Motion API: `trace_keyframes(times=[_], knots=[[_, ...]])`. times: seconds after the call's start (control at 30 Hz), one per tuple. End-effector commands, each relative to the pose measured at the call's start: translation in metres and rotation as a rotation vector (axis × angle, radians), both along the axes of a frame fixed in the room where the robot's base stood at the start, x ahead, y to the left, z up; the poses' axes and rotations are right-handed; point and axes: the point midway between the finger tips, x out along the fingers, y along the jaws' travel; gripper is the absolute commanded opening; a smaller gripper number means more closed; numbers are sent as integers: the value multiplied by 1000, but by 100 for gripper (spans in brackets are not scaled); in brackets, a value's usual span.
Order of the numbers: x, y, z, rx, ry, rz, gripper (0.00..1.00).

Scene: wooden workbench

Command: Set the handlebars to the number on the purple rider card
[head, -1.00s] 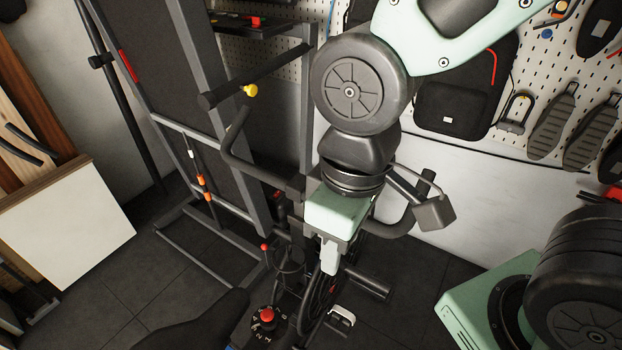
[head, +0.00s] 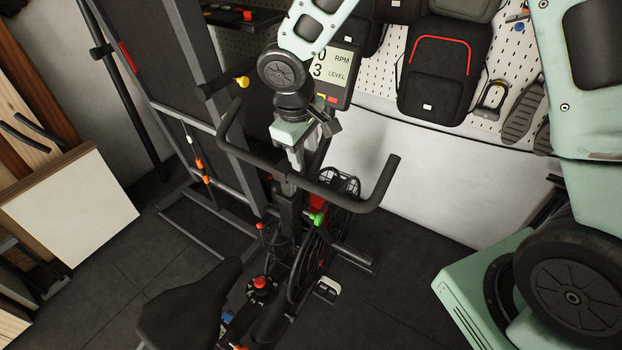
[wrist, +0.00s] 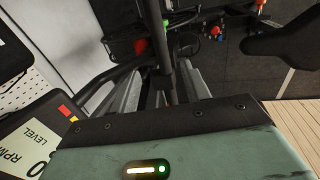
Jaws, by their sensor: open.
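The black handlebars (head: 345,203) of an exercise bike stand in the middle of the head view, their grips pointing up and outward. My gripper (head: 301,163) is open just above and behind the crossbar near the post. In the wrist view, the two pale fingers of my gripper (wrist: 160,88) stand apart, with a dark bar or post (wrist: 164,50) showing between them. I cannot tell whether they touch it. A green knob (head: 317,218) sits on the post below the handlebars. No purple rider card is visible in either view.
A display (head: 333,72) behind my gripper reads 0 RPM and LEVEL 3. The black saddle (head: 190,308) is at the front. A red knob (head: 260,283) sits on a marked dial. A folded treadmill frame (head: 185,90) stands left; a pegboard wall (head: 395,70) stands behind.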

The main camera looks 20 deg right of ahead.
Motion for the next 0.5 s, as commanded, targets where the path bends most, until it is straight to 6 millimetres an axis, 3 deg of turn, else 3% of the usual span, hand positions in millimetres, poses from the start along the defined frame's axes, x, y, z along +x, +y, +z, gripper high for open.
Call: trace_keyframes(times=[0.3, 0.5], knots=[[6, -11, -65, -2, 6, 2, 47], [11, -16, -97, -1, 2, 1, 47]])
